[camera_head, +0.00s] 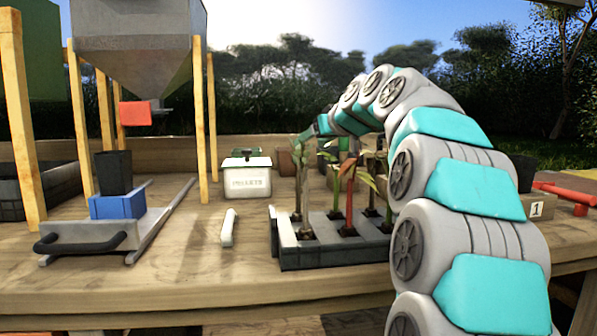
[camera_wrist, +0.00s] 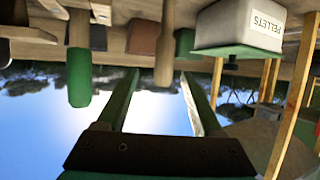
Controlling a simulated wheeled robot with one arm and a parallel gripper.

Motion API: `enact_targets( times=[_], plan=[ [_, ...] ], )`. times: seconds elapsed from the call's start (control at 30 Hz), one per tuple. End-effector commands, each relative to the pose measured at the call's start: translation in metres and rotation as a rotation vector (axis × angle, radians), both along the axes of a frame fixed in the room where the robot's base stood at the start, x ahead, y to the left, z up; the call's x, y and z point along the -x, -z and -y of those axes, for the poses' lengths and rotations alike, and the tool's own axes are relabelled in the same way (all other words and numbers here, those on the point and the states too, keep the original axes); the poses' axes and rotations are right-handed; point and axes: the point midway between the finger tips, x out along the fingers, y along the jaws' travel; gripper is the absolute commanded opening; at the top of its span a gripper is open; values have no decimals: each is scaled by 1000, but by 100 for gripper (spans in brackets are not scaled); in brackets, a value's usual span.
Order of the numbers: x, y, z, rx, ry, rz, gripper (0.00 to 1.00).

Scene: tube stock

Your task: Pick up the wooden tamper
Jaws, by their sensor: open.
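The wooden tamper (camera_wrist: 165,45) shows in the wrist view as a light-brown rod with a thicker rounded end. The wrist picture is upside down, so this end points up in the scene. My gripper (camera_wrist: 159,72) is open, with its two green fingers spread. The tamper's end appears between the fingertips, but I cannot tell the depth gap; nothing is clamped. In the head view, my gripper (camera_head: 322,126) is at the far end of my arched arm, above the back of the table. The tamper cannot be made out clearly there behind the seedlings.
A green-handled tool (camera_wrist: 79,75) stands beside the tamper. A white PELLETS box (camera_wrist: 240,27) is on its other side and also shows in the head view (camera_head: 248,182). A seedling tray (camera_head: 330,256) stands in front of my gripper. Wooden posts and a hopper (camera_head: 135,45) are at left.

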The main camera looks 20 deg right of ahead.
Motion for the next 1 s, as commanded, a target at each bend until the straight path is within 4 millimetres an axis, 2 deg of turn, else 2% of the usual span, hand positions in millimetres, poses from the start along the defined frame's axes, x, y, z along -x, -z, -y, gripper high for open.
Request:
enact_targets(
  times=[0.17, 0.37, 0.5, 0.73, 1.0],
  plan=[
    [-12, 7, -1, 0, 1, -1, 68],
    [-35, 23, -7, 0, -1, -7, 68],
    [-49, 27, -7, 1, 0, -2, 68],
    [-50, 27, -8, 1, 0, 0, 68],
    [-50, 27, -8, 1, 0, 0, 38]
  ],
)
